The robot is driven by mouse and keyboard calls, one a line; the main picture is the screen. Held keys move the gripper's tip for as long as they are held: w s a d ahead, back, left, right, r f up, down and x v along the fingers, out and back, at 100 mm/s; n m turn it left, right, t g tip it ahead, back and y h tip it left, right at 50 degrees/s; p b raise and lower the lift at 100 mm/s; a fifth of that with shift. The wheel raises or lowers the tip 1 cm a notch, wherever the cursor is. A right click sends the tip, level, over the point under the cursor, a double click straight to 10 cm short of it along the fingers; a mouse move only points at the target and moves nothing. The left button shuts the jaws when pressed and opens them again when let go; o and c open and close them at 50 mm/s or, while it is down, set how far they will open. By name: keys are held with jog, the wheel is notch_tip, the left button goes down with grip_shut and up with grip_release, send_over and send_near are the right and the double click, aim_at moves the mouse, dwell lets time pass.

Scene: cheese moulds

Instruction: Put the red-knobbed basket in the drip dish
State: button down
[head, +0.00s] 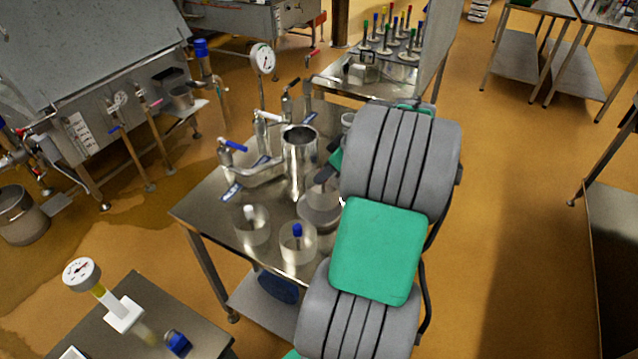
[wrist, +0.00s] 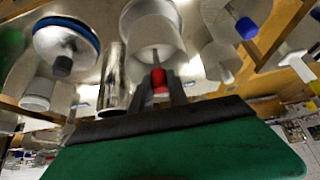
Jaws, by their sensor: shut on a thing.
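My gripper (wrist: 162,88) is shut on the red knob (wrist: 160,80) of a whitish basket (wrist: 152,30), seen in the wrist view. In the head view my arm hides most of the gripper. A grey round dish (head: 318,212), which looks like the drip dish, lies on the steel table beside my arm. A greyish shape (head: 322,186), probably the held basket, shows just above it. I cannot tell whether they touch.
A blue-knobbed basket (head: 297,248) and a white-knobbed basket (head: 252,228) stand on the steel table (head: 205,208), left of the dish. A tall steel cylinder (head: 299,160) stands close behind it. Valves with blue handles (head: 232,146) are at the left.

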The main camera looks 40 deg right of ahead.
aim_at(323, 185)
jog(key=shift+x, duration=0.95)
jog(key=shift+w+f+p, duration=0.2)
jog(key=shift+f+p, duration=0.1)
jog(key=shift+f, duration=0.55)
jog(key=shift+w+f+p, duration=0.15)
jog(key=shift+f+p, duration=0.1)
jog(key=shift+f, duration=0.6)
jog(key=shift+f, duration=0.1)
jog(key=c, duration=1.3)
grip_release()
